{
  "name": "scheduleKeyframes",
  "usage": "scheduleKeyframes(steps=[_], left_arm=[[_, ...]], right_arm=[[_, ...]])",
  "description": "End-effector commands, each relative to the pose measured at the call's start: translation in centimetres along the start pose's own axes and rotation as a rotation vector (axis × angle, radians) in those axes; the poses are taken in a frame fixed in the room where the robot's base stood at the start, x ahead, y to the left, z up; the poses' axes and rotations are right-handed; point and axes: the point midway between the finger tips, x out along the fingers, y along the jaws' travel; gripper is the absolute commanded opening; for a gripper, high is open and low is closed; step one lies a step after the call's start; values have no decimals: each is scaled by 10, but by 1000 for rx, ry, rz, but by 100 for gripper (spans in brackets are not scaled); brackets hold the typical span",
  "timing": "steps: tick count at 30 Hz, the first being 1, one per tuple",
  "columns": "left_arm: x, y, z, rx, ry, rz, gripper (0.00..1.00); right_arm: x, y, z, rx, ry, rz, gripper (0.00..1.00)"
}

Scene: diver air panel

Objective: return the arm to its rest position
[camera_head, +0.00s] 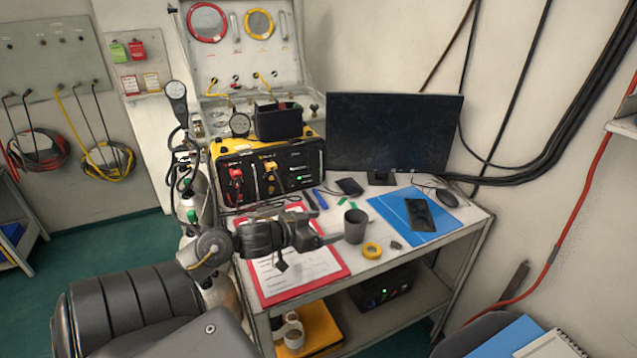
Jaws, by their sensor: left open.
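My left arm comes in from the lower left and reaches over the front of the desk (447,246). My left gripper (328,237) is over the right part of the red clipboard (338,270). Its jaws are open and I see nothing held between them. The fingertips point right, close to a dark grey mug (355,227); I cannot tell whether they touch it. The arm and gripper hide part of the clipboard's paper. My right gripper is out of view.
A yellow and black air panel (268,172) stands behind the gripper, with a monitor (394,130) to its right. A gas cylinder (196,207) stands at the desk's left.

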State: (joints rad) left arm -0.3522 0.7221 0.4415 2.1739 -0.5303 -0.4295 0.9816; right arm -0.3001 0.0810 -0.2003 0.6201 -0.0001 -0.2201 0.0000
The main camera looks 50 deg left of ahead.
Motion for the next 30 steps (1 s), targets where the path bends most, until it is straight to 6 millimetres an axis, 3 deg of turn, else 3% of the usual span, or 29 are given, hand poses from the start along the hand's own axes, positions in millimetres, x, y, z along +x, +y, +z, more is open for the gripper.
scheduleKeyframes(steps=[6, 23, 30], left_arm=[[-11, 0, 0, 2, 0, 0, 85], [-10, 0, -1, 1, 0, 0, 85], [-22, 0, -38, 1, 0, 0, 85]], right_arm=[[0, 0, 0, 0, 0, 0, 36], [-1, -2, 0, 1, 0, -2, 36], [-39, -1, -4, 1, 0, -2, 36]])
